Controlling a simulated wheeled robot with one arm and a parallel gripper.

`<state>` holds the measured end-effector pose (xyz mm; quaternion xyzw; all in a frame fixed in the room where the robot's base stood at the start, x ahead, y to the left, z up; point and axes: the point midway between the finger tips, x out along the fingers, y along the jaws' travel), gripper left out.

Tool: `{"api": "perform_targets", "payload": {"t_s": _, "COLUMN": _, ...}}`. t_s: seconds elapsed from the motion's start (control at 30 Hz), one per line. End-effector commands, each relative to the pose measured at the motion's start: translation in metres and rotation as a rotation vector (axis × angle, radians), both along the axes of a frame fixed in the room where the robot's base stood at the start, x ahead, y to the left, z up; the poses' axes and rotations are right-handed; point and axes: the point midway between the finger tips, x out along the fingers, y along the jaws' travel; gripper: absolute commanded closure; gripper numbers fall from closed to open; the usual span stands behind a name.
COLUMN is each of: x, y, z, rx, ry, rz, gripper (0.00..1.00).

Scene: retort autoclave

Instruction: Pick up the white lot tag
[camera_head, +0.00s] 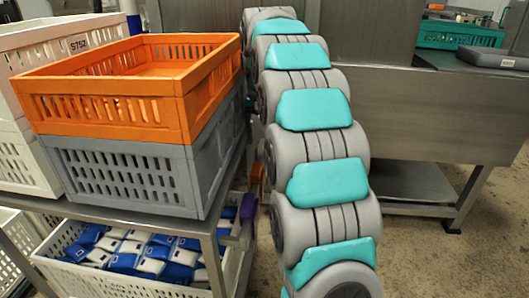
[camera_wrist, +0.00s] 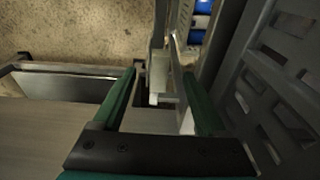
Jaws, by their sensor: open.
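My gripper (camera_wrist: 159,76) is open in the wrist view, its two green fingers apart. A small pale piece (camera_wrist: 157,68) shows between the fingertips, beside a long pale rail. It may be the white lot tag, but the view is too dark and small to be sure. Another narrow whitish strip (camera_wrist: 186,120) shows near the right finger. I cannot tell whether either touches a finger. In the head view my arm hides the gripper, and no white lot tag can be made out there.
A metal cart (camera_head: 160,222) holds an orange crate (camera_head: 105,119) on a grey crate (camera_head: 130,175), with white crates at left. Below, a white crate (camera_head: 210,290) holds blue and white packs. The grey crate's slotted wall (camera_wrist: 262,95) is close right of my gripper. A steel bench (camera_head: 440,110) stands right.

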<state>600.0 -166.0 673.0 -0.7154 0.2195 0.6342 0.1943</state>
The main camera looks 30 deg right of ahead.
Motion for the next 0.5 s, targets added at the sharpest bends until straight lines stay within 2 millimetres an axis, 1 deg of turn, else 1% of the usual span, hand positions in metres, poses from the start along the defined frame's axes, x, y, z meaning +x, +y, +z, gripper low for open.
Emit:
{"api": "perform_targets", "payload": {"t_s": 0.17, "x": 0.001, "y": -0.003, "z": -0.013, "rx": 0.0, "ry": 0.002, "rz": 0.0, "gripper": 0.25}}
{"api": "perform_targets", "payload": {"t_s": 0.4, "x": 0.004, "y": -0.008, "z": -0.047, "rx": 0.001, "ry": 0.004, "rz": 0.001, "gripper": 0.25}}
{"api": "perform_targets", "payload": {"t_s": 0.5, "x": 0.005, "y": -0.009, "z": -0.052, "rx": 0.0, "ry": -0.001, "rz": 0.001, "gripper": 0.25}}
